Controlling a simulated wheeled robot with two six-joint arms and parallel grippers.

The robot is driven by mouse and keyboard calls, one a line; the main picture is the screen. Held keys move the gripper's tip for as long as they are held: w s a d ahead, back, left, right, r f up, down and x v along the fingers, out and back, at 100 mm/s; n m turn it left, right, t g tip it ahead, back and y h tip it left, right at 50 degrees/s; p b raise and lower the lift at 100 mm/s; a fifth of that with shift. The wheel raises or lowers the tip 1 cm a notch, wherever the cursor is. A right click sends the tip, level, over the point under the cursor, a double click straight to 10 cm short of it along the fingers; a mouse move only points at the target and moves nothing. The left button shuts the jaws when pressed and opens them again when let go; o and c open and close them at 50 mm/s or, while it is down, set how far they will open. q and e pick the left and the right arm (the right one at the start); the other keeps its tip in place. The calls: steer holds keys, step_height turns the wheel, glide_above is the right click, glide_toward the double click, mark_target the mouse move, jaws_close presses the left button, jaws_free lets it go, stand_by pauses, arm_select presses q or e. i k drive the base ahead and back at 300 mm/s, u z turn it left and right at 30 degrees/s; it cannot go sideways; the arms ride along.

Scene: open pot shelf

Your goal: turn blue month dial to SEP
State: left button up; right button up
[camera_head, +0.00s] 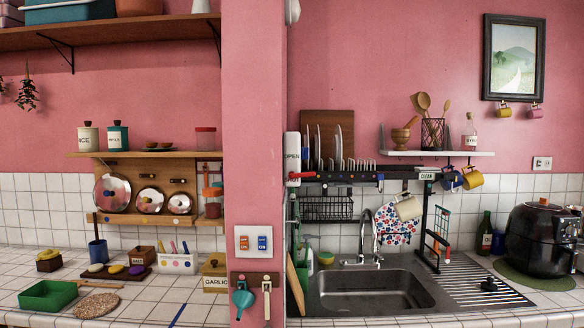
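I cannot make out a blue month dial or any month lettering for certain at this size. A white box (178,263) holding several pens stands on the left counter, with small coloured dots on its front that are too small to read. A white wall plate on the pillar carries an orange switch (244,243) and a blue switch (262,243). Neither my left gripper nor my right gripper is in view.
The left counter holds a green tray (48,296), a round cork mat (97,305) and a garlic box (214,278). The pink pillar (253,120) stands between it and the sink (375,292). A black air fryer (540,240) stands at the right.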

mark_target(304, 151)
steer(key=z, duration=2.05)
steer(key=i, duration=1.15)
steer(key=u, duration=2.35)
steer(key=i, duration=1.05)
steer(key=z, duration=0.15)
